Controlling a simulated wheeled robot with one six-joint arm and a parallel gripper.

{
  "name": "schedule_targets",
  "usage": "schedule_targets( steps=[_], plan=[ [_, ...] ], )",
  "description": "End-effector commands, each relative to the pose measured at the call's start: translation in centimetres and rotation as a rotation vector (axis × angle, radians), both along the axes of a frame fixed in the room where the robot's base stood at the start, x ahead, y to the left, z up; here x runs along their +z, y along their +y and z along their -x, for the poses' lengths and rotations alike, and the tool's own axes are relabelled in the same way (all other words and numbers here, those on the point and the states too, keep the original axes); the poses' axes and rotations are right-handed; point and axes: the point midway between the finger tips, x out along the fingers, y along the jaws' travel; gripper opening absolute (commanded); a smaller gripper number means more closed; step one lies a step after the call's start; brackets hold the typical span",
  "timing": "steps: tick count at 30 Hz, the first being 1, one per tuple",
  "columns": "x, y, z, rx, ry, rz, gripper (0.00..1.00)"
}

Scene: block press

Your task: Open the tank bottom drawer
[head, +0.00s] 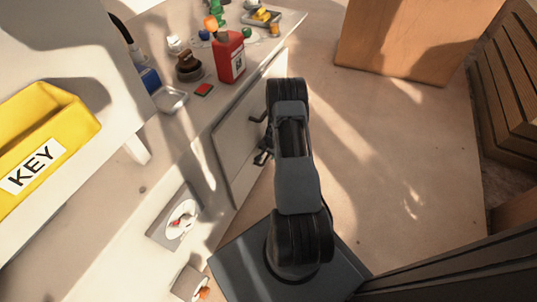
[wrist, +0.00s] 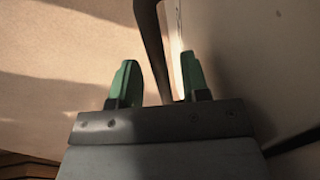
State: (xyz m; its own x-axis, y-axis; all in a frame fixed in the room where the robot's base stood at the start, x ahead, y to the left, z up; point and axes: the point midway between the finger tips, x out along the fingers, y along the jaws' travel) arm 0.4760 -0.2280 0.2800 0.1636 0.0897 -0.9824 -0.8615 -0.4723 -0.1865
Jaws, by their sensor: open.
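The pale drawer front (head: 232,150) is on the side of the white bench, left of my arm. A dark bar handle (head: 257,120) shows on it, partly hidden by my arm. My gripper (head: 263,157) is low beside this front, mostly hidden under my arm. In the wrist view my gripper (wrist: 160,82) is open, with two green fingertips apart. A dark bar (wrist: 150,38) runs down between the fingertips, close to the pale panel (wrist: 250,60) on the right. I cannot tell whether either finger touches the bar.
The bench top holds a red bottle (head: 230,57), a small metal tray (head: 170,99) and other small items. A yellow KEY bin (head: 60,115) is at the left. A wooden box (head: 410,40) stands at the back right. The floor (head: 400,170) right of my arm is clear.

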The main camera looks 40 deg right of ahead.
Motion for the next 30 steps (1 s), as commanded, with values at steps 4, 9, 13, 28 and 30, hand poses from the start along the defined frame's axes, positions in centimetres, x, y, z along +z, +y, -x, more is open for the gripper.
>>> schedule_targets(
  steps=[4,9,13,28,30],
  plan=[
    [0.02,-0.02,0.0,0.0,0.0,0.0,0.41],
    [0.03,-0.03,0.01,-0.001,0.0,0.0,0.25],
    [0.03,-0.03,0.01,-0.001,0.0,0.0,0.12],
    [0.03,-0.02,0.0,0.0,0.0,0.0,0.0],
    [0.01,0.0,-0.07,0.003,0.0,0.0,0.0]
  ],
)
